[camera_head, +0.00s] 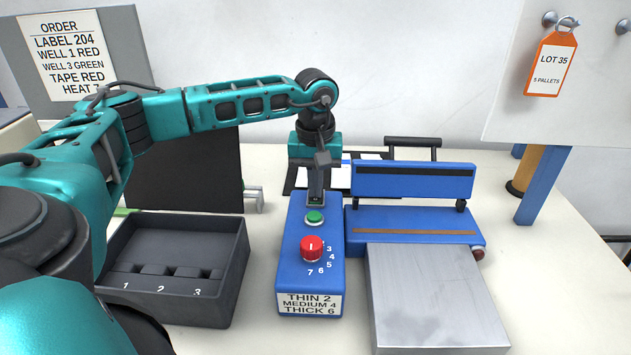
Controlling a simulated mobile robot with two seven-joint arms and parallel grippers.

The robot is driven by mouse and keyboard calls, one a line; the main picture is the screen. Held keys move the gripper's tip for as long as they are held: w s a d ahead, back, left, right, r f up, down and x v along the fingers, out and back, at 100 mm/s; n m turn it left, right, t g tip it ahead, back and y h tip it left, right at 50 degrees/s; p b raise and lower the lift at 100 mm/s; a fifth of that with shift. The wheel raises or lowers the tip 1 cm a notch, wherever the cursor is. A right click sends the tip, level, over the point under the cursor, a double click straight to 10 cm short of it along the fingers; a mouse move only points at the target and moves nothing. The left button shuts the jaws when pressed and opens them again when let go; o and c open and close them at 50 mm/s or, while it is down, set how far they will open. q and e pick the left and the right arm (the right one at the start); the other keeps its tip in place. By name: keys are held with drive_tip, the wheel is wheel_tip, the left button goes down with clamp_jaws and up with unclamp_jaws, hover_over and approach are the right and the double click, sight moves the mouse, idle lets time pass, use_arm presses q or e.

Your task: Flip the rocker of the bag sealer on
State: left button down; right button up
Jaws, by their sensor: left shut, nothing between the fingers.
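The bag sealer has a blue control box (310,275) with a red dial (312,249), a green button or lamp (315,217) and a thickness label on its front. Its blue sealing bar (412,181) is raised on the right, above a blue base with a brown strip. My left gripper (316,199) is shut and empty, pointing down at the far end of the control box top, over a small dark part there. This part, perhaps the rocker, is mostly hidden by the fingers. I cannot tell whether they touch it. My right gripper is not in view.
A dark tray (190,225) with slots numbered 1, 2, 3 stands left of the control box. A metal plate (435,295) lies in front of the sealer. An order sign (68,55) and an orange lot tag (551,62) are behind. The table's right side is mostly clear.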

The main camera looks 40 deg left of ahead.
use_arm(q)
drive_tip(key=shift+s+f, duration=0.1)
drive_tip(key=shift+f, duration=0.15)
wheel_tip(320, 180, up, 14)
drive_tip(key=p, duration=0.1)
drive_tip(key=shift+d+f, duration=0.15)
drive_tip(key=shift+f, duration=0.1)
drive_tip(key=shift+s, duration=0.1)
